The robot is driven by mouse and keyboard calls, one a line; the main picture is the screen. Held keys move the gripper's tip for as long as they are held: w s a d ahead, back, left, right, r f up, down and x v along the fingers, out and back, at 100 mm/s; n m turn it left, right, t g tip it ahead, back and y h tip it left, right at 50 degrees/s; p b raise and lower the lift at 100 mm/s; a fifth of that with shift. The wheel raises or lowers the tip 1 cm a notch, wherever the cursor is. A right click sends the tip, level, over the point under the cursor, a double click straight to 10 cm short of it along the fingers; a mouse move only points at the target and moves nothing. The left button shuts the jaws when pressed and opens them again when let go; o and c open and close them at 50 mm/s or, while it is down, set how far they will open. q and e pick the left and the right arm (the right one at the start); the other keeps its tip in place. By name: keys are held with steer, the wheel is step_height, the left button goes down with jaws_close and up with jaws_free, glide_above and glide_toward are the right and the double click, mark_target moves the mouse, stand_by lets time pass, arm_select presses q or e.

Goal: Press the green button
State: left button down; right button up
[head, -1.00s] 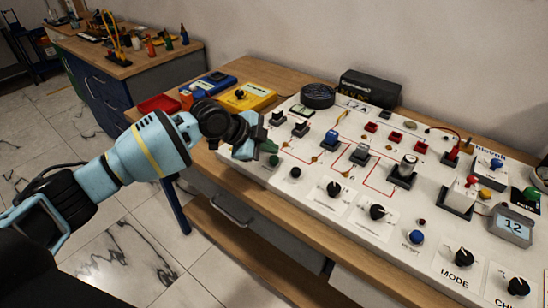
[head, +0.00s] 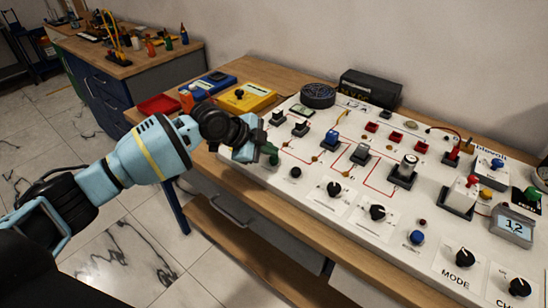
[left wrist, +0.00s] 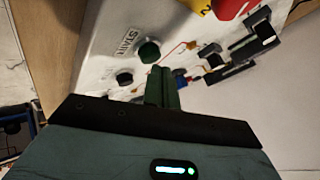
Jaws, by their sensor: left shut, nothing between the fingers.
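The green button (left wrist: 149,51) is a round dark green cap on the white panel, beside the label START in the left wrist view. In the head view it shows as a small green spot (head: 274,160) at the panel's near left, partly hidden by my gripper. My left gripper (head: 270,150) is shut and empty, its dark green fingers pointing down at the button. In the left wrist view the fingertips (left wrist: 160,70) are right beside the cap's edge; I cannot tell whether they touch it. My right gripper is not in view.
The white panel (head: 330,200) carries switches, a black knob (head: 334,188), a blue button (head: 417,238) and a display (head: 512,226). A small black knob (head: 296,172) is close to the green button. Yellow (head: 246,97) and blue (head: 214,82) boxes stand behind my gripper.

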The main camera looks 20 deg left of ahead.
arm_select(q)
steer(key=shift+f, duration=0.2)
stand_by(0.3)
steer(key=shift+f, duration=0.4)
stand_by(0.3)
steer(key=shift+r, duration=1)
